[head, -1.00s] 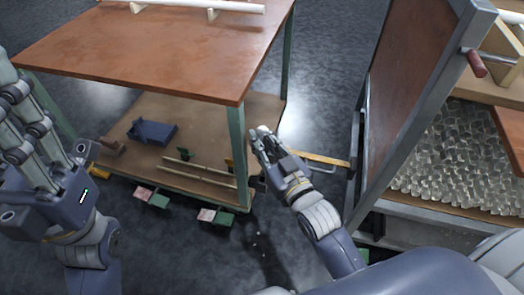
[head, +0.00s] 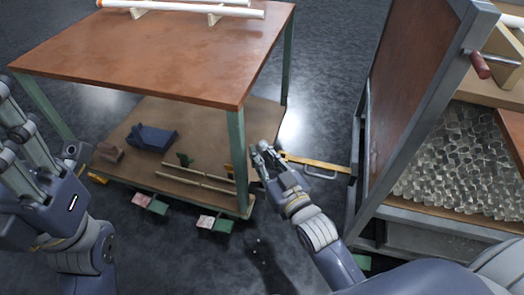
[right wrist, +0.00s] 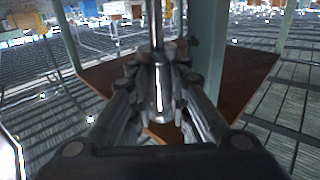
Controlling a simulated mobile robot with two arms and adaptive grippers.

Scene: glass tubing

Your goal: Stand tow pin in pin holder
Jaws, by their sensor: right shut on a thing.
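My right gripper (head: 264,152) is beside the front right leg of the cart, above the floor at the lower shelf's right end. In the right wrist view its fingers are closed around an upright, shiny metal pin (right wrist: 158,86), whose upper part rises out of the frame. In the head view the hand hides most of the pin. My left gripper (head: 22,130) is at the left edge with its fingers spread, empty and partly cut off. I cannot make out the pin holder with certainty.
The cart has a brown top (head: 160,55), green legs and a lower shelf (head: 205,140) with a blue block (head: 152,137) and rods. A yellow bar with a handle (head: 318,163) lies right of my right gripper. A grey-framed bin of glass pieces (head: 455,160) stands at the right.

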